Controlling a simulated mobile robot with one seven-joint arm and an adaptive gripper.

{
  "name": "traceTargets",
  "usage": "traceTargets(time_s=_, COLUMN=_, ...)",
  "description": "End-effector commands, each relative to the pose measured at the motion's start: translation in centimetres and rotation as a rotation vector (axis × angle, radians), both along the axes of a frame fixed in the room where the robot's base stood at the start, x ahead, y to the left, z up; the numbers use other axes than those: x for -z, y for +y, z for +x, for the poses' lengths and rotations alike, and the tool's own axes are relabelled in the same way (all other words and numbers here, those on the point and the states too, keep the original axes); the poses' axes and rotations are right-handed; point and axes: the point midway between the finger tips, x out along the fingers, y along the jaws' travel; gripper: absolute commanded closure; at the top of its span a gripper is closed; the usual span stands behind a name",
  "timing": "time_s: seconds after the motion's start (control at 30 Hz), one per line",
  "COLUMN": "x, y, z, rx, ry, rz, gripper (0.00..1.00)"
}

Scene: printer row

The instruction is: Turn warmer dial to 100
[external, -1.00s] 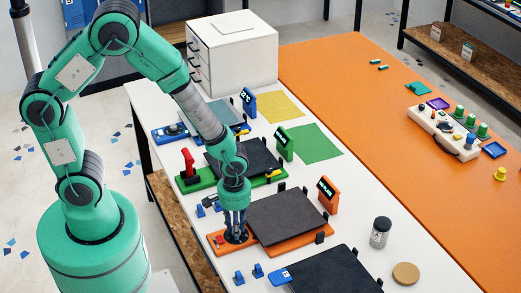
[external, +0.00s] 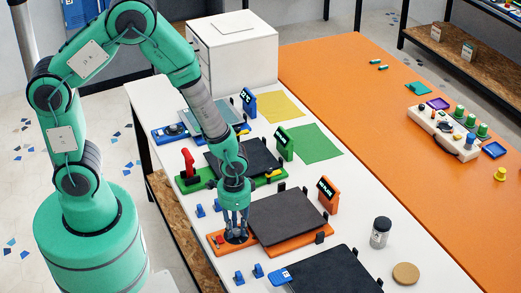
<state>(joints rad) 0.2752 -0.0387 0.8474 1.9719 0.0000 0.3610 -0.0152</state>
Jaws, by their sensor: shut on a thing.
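The orange warmer (external: 292,240) stands on the white table with a dark flat plate (external: 287,218) on top. Its upright orange display (external: 327,193) is at the right; the lit characters are too small to read. My gripper (external: 236,236) points straight down at the left end of the orange base. It is shut on the dark round dial (external: 237,239) there. The fingers cover most of the dial, so its pointer and setting cannot be seen. A small red part (external: 219,239) sits on the base just left of the fingers.
A green unit (external: 190,183) with a red lever (external: 188,162) stands just behind my gripper. Another dark plate (external: 335,272) lies in front. Small blue pieces (external: 258,270) are near the front edge. A dark-capped jar (external: 380,232) and a round tan disc (external: 405,273) stand right.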

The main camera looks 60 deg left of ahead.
Motion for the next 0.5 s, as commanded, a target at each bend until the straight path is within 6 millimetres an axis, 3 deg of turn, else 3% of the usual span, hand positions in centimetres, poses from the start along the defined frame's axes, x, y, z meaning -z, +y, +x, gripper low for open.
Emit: traceTargets(time_s=0.5, x=-0.07, y=0.00, z=-0.05, rx=0.487, ry=0.001, rz=0.000, gripper=1.00)
